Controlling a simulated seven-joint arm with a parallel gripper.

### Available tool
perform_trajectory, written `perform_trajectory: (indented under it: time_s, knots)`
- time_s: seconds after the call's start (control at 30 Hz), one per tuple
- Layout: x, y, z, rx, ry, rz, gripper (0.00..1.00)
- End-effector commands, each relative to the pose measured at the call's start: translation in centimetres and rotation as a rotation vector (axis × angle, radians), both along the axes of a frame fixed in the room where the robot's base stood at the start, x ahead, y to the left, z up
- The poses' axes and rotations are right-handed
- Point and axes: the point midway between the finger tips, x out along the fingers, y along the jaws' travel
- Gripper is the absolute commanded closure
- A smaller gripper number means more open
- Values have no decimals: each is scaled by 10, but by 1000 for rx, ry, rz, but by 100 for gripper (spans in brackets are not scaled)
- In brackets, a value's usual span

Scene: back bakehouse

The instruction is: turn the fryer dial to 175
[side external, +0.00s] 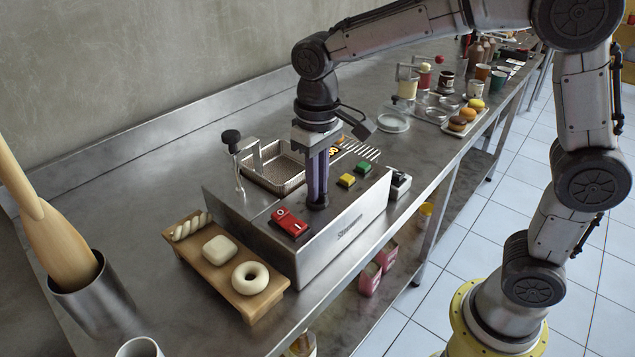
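The fryer (342,244) is a steel box on the counter with a sloped top panel. My gripper (318,198) points straight down at this panel, its two dark fingers close together. The fingertips reach a small dark round part, apparently the dial, between the red switch (290,222) and the yellow button (347,180). The fingers hide most of the dial, so its pointer and setting cannot be read. I cannot tell whether the fingers grip it or only stand around it. An orange marking (335,151) shows behind the gripper, partly hidden and unreadable.
A green button (364,168) sits near the yellow one. A wooden board (258,308) with dough pieces lies left. Pastries (457,123) and cups (483,72) stand farther right.

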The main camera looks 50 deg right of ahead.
Motion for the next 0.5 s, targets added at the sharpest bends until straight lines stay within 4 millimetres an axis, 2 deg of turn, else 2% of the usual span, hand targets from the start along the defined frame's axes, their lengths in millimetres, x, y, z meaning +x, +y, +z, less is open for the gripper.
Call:
perform_trajectory:
  time_s: [0.03,0.13,0.5]
  knots:
    - [0,0,1,0,-2,0,75]
    - [0,0,0,0,-1,0,57]
    - [0,0,4,0,-1,1,57]
